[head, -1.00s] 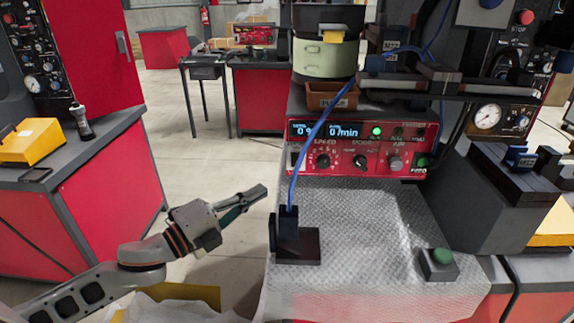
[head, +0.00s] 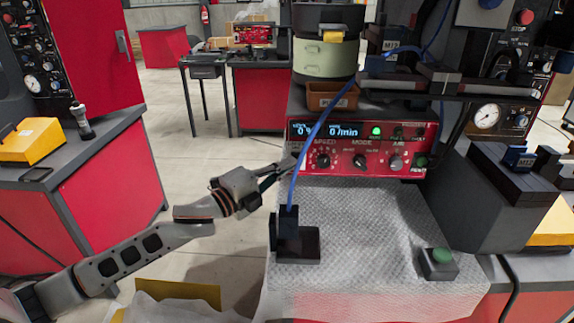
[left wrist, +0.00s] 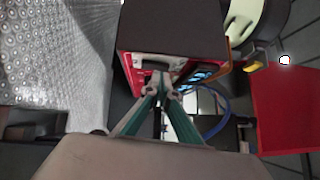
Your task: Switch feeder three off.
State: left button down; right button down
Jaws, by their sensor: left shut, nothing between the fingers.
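A red feeder control panel (head: 340,160) faces me in the head view, with blue-lit displays reading zero, a lit green lamp (head: 376,132) and a row of knobs. I cannot read a feeder number on it. A green and cream bowl (head: 326,58) stands above it. My left gripper (head: 286,165) is shut and empty, its tips at the panel's left end, covering the dark control there. In the left wrist view, the gripper (left wrist: 162,92) points at the end of the red panel (left wrist: 139,80), close to a dark fitting; contact cannot be told. My right gripper is not in view.
A blue cable rises from a black block (head: 297,245) on the silvery mat (head: 365,230) below the panel. A green button box (head: 438,263) sits at the mat's right. Another red feeder panel (head: 252,34) stands farther back. Floor is open left of the bench.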

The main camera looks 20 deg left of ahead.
pick_arm(q)
jog(key=shift+w, duration=0.15)
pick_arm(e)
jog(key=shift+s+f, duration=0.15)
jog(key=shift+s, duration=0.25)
